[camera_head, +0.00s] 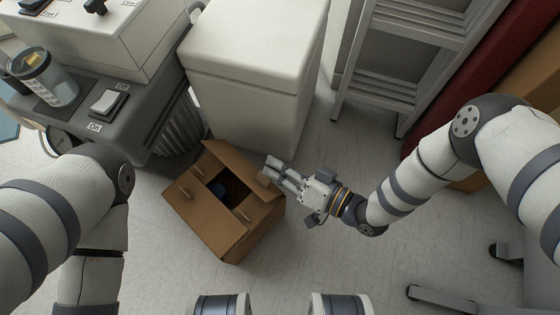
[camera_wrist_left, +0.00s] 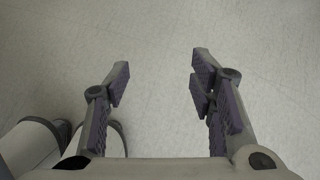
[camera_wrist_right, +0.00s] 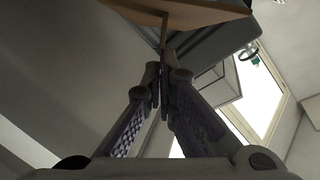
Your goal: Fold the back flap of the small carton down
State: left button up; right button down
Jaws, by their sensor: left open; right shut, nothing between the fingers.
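The small carton (camera_head: 247,238) is brown and sits on the floor, turned at an angle, its top partly open. The back flap (camera_head: 236,163) runs along the carton's upper-right side, near the white cabinet. My right gripper (camera_head: 268,168) is shut and empty, its fingertips at that flap's right end; contact is unclear. The right wrist view shows the closed fingertips (camera_wrist_right: 161,88) just below a cardboard edge (camera_wrist_right: 185,13). My left gripper (camera_wrist_left: 160,80) is open and empty above bare floor in its wrist view; the arm hides it in the head view.
A white cabinet (camera_head: 250,90) stands close behind the carton. A grey unit (camera_head: 130,125) with a switch and a clear jar (camera_head: 45,75) is at left. A metal step frame (camera_head: 390,100) stands at the upper right.

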aim_at(252, 183)
jog(key=shift+s+a+r+n+p, duration=0.3)
jog(key=shift+s+a+n+p, duration=0.15)
jog(key=shift+n+p, duration=0.25)
jog(key=shift+s+a+f+n+t+h+p, duration=0.15)
jog(key=shift+s+a+n+h+p, duration=0.2)
jog(key=shift+n, duration=0.2)
jog(key=shift+s+a+n+t+h+p, duration=0.15)
jog(key=shift+s+a+n+h+p, duration=0.15)
jog(key=shift+n, duration=0.25)
jog(key=shift+s+a+f+n+h, duration=0.25)
jog(key=shift+s+a+f+n, duration=0.15)
jog(key=shift+n, duration=0.4)
pick_arm(q)
jog(key=shift+w+d+r+t, duration=0.1)
jog(key=shift+w+r+t, duration=0.1)
jog(key=shift+w+r, duration=0.35)
jog(key=shift+w+r+t, duration=0.2)
jog(key=shift+r, duration=0.5)
pick_arm(e)
jog(key=shift+s+a+f, duration=0.25)
jog(key=shift+s+a, duration=0.05)
jog(key=shift+s, duration=0.15)
jog(key=shift+a+f, duration=0.1)
